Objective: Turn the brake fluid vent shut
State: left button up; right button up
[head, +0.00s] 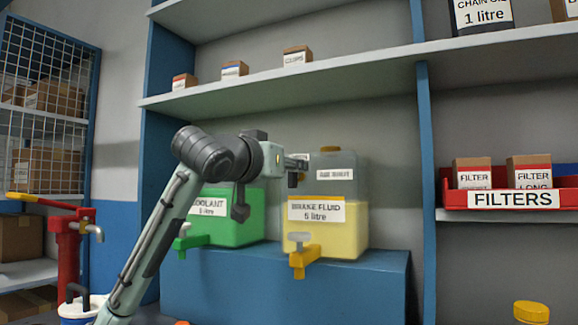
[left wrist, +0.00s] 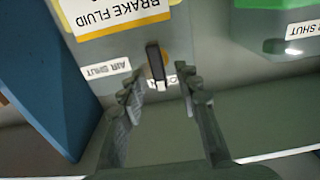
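The brake fluid tank (head: 345,240) is clear with yellow fluid and stands on a blue bench. It also shows upside down in the left wrist view (left wrist: 105,47). Its vent (left wrist: 156,64) has a dark lever beside a white "AIR SHUT" label (left wrist: 106,69); the vent is not clearly visible in the head view. My left gripper (head: 297,172) is at the upper left of the tank. In the left wrist view it is open (left wrist: 163,90), with the vent in line with the gap just beyond the fingertips. I cannot tell whether they touch it. My right gripper is out of view.
The green coolant tank (head: 232,235) stands close on the left, partly behind my arm. A yellow tap (head: 301,259) juts from the brake fluid tank's front. A shelf (head: 330,78) with small boxes runs above. A red filters tray (head: 515,198) is at right.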

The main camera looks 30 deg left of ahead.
pick_arm(q)
grip_shut()
dwell(0.5)
jog(key=shift+d+f+m, duration=0.25)
jog(key=shift+m, duration=2.7)
jog(key=shift+d+f+m, duration=0.2)
jog(key=shift+m, duration=2.8)
jog(key=shift+d+f+m, duration=0.25)
jog(key=shift+m, duration=2.7)
